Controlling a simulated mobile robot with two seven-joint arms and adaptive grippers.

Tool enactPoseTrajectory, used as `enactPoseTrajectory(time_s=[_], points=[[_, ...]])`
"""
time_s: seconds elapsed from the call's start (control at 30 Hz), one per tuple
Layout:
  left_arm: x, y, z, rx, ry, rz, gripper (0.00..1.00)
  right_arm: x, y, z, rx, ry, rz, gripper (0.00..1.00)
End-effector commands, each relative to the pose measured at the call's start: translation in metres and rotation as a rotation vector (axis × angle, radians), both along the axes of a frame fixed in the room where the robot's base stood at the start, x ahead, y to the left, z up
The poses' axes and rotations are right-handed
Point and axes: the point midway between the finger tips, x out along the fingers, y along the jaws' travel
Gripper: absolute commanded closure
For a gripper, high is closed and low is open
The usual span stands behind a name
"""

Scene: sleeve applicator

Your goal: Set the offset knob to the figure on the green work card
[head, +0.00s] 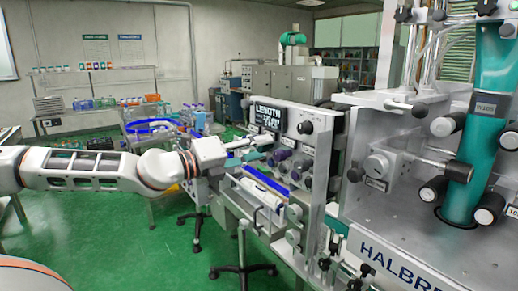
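The machine's upright grey panel (322,150) stands right of centre. It carries several dark knobs, among them a purple-grey one (283,154) and a black one (306,127). I cannot tell which is the offset knob, and any knob labels are too small to read. A dark display (268,115) reads "LENGTH" above blurred figures. I cannot make out a green work card. My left gripper (250,147) reaches in from the left, its tip close to the panel's left knobs; contact and finger opening are unclear. My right gripper is not in view.
A tray with a white roll (257,191) and a blue strip juts out below the knobs. A large machine with a teal column (478,130) fills the right. A stool base (243,268) stands on the green floor (110,235), which is mostly clear at front left.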

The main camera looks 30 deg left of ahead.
Motion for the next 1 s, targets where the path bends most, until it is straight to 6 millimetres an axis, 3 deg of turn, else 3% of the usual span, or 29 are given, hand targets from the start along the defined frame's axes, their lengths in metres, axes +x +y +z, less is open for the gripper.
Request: enactPoseTrajectory(time_s=[0.03,0.17,0.57,1.0], points=[[0.0,0.0,0.0,0.0,0.0,0.0,0.69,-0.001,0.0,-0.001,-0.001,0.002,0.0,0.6],[0.0,0.0,0.0,0.0,0.0,0.0,1.0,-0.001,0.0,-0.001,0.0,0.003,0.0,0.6],[0.0,0.0,0.0,0.04,-0.018,-0.001,1.0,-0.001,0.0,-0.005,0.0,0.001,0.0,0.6],[0.001,0.001,-0.003,0.341,-0.141,0.0,1.0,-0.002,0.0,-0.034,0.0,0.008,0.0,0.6]])
